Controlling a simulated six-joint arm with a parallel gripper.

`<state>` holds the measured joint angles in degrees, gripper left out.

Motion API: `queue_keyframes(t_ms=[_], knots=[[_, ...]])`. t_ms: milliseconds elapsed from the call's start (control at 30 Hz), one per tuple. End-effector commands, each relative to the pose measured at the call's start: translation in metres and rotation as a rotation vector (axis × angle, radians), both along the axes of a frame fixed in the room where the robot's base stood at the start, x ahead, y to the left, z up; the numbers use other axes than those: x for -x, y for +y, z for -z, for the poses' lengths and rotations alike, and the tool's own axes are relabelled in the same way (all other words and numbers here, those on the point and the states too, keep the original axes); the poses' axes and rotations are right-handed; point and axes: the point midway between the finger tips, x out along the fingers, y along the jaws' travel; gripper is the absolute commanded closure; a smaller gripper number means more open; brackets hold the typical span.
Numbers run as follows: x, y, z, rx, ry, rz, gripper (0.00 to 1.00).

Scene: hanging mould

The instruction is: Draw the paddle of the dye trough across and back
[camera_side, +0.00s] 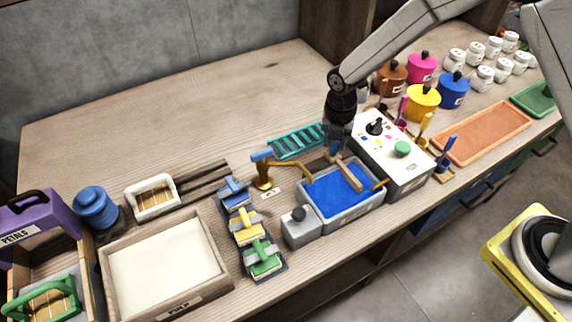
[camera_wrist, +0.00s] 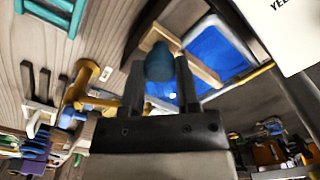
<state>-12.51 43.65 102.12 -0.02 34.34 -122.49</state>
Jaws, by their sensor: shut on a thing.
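The dye trough (camera_side: 318,219) is a grey tub filled with blue dye, at the front middle of the bench in the side view. It also shows at the upper right of the wrist view (camera_wrist: 238,35). The wooden paddle (camera_side: 350,172) lies across the dye near the trough's back end. My gripper (camera_side: 337,147) is above the paddle at the trough's back edge. In the wrist view my gripper (camera_wrist: 160,82) is shut on the paddle's blue knob (camera_wrist: 160,62), which sits between the two fingers. The paddle's lower part is partly hidden.
A brass tap (camera_side: 264,172) stands left of the trough, with a grey box (camera_side: 300,228) in front of it. A white control box (camera_side: 398,165) with a green button stands close on the right. A teal rack (camera_side: 298,140) lies behind. The back left bench is clear.

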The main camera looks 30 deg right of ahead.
Motion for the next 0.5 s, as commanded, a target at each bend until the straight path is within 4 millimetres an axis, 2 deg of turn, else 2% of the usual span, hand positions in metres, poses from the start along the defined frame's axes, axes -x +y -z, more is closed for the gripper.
queue_keyframes(t_ms=[100, 200, 500], knots=[[-0.001, -0.024, -0.001, -0.001, -0.004, 0.006, 1.00], [-0.001, -0.038, -0.001, -0.001, -0.004, 0.004, 1.00], [-0.001, -0.047, -0.001, 0.001, -0.004, 0.001, 1.00]])
